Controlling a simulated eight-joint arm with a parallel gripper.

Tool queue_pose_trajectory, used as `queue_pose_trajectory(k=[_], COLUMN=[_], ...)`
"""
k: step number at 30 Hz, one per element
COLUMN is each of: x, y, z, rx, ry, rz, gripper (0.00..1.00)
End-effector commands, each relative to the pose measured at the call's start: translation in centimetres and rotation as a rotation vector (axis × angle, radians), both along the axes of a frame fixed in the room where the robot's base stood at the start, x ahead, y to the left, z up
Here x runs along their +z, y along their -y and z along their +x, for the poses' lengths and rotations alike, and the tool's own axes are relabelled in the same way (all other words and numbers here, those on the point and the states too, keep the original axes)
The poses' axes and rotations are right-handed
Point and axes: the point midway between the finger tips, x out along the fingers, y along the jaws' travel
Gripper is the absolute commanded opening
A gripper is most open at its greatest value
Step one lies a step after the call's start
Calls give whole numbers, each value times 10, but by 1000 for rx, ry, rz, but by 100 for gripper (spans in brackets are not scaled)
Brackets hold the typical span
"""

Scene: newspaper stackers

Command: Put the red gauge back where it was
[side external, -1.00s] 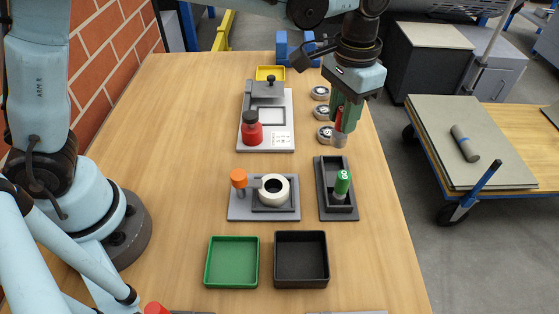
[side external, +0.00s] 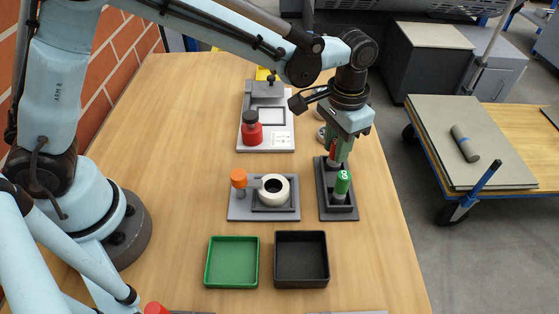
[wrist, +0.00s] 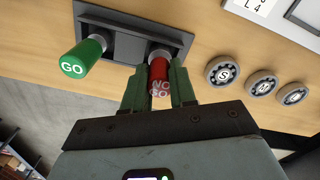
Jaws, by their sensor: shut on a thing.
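The red gauge (side external: 333,153), marked NO GO in the wrist view (wrist: 159,84), is upright between the green fingers of my gripper (side external: 338,152), which is shut on it. Its grey lower end is at the far compartment of the dark holder (side external: 323,195). I cannot tell whether it rests on the bottom. The green GO gauge (side external: 342,184) stands in the near part of the same holder, just in front of my gripper. In the wrist view the holder (wrist: 117,21) shows behind both gauges.
Left of the holder is a grey plate (side external: 236,211) with an orange-handled tool (side external: 239,178) and a cream ring (side external: 275,190). A green tray (side external: 232,285) and a black tray (side external: 301,284) lie nearer. Round marked discs (wrist: 223,72) lie beyond the holder.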

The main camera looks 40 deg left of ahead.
Motion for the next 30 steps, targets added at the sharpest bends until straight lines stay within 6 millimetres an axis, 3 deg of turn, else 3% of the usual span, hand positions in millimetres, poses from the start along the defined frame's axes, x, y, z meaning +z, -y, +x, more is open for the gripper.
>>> queue_pose_trajectory(k=[1,2,6,19,30], x=[-1,-1,-1,8,72], y=[0,0,0,0,0], z=[0,0,0,0,0], rx=[0,0,0,0,0], ry=[0,0,0,0,0], rz=[0,0,0,0,0], gripper=[0,29,50,51,51])
